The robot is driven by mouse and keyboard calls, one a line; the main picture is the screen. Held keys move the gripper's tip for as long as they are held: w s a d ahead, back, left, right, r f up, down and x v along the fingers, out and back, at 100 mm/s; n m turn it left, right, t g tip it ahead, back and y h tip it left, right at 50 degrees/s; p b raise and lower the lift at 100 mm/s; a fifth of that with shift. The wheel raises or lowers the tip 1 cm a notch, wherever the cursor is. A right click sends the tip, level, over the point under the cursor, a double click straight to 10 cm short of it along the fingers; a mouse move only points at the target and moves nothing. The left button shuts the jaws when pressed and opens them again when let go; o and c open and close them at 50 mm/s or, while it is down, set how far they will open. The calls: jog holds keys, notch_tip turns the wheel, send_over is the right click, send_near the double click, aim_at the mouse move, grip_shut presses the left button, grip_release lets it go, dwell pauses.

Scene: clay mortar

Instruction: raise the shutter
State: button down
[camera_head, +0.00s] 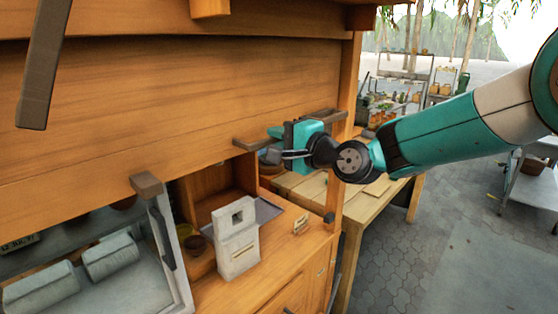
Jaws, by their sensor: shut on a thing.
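The shutter (170,95) is a broad panel of orange-brown wooden planks on the front of a wooden cabinet. Its lower edge slopes from the lower left up to the right, and the space beneath it is open. A brown handle bar (250,144) sticks out near the right end of that edge. My gripper (280,147), teal and black, reaches in from the right and is shut on this handle. The gripper hides the middle of the handle, so the exact finger contact does not show.
Below the shutter, a white block-like item (237,240) stands on the wooden counter (285,262). A glass-fronted case (165,250) with rolled items is at lower left. A wooden table (352,222) stands behind at right. Paved floor (440,240) is open on the right.

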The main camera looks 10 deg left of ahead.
notch_tip(320, 180, up, 16)
jog(key=p, duration=0.6)
jog(key=shift+f, duration=0.1)
jog(key=c, duration=1.4)
grip_release()
jog(key=shift+o, duration=1.4)
jog(key=shift+f, duration=0.15)
jog(key=shift+s+d+f, duration=0.1)
jog(key=shift+d, duration=0.1)
jog(key=b+v, duration=0.8)
jog(key=v, duration=0.9)
